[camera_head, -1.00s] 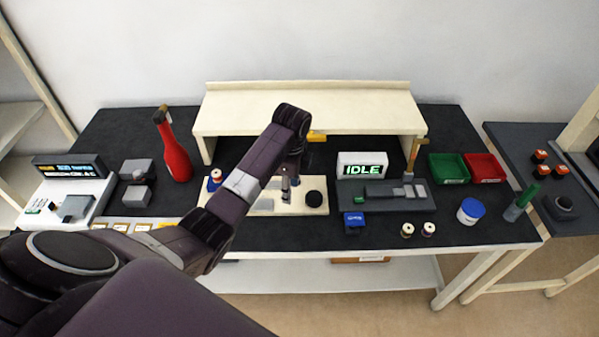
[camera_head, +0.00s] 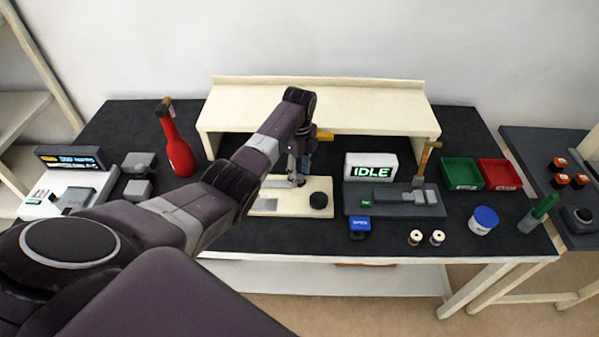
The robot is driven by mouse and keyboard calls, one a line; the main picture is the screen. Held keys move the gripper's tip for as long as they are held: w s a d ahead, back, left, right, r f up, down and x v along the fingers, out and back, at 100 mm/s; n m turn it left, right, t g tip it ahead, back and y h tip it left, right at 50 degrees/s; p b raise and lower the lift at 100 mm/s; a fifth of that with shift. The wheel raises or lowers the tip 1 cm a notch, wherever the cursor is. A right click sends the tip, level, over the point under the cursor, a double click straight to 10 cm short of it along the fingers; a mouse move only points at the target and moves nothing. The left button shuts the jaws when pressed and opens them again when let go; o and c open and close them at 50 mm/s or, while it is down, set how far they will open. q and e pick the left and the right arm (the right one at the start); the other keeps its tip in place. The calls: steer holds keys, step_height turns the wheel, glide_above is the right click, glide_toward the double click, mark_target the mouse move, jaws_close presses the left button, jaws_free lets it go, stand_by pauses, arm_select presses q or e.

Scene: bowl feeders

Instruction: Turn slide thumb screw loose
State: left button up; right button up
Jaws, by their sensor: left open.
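My left gripper (camera_head: 298,180) is open. It points down over the cream base plate (camera_head: 280,209), close to its back edge. A round black knob (camera_head: 318,199) sits on the right part of this plate, just right of and in front of the gripper. I cannot tell which part is the slide thumb screw, or whether the fingers touch anything. A grey slide fixture (camera_head: 360,206) stands to the right, with grey blocks on it. My left arm hides the plate's left end. My right gripper is out of view.
A cream shelf (camera_head: 318,97) spans the back. An IDLE display (camera_head: 371,167), blue box (camera_head: 360,228), green tray (camera_head: 462,174), red tray (camera_head: 499,175) and white tub (camera_head: 483,220) are to the right. A red bottle (camera_head: 178,148) stands left. The dark front tabletop (camera_head: 320,235) has room.

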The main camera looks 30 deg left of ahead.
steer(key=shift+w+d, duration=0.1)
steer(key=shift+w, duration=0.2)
arm_select(q)
jaws_close()
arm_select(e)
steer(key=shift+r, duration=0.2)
arm_select(q)
steer(key=n+p, duration=0.1)
steer(key=n, duration=0.1)
steer(key=shift+r+n+p, duration=0.1)
steer(key=shift+n+p, duration=0.2)
steer(key=shift+p, duration=0.05)
steer(key=n+p, duration=0.2)
steer(key=n, duration=0.2)
steer(key=n+p, duration=0.1)
steer(key=n, duration=0.4)
steer(key=shift+n+p, duration=0.5)
steer(key=shift+n, duration=1.7)
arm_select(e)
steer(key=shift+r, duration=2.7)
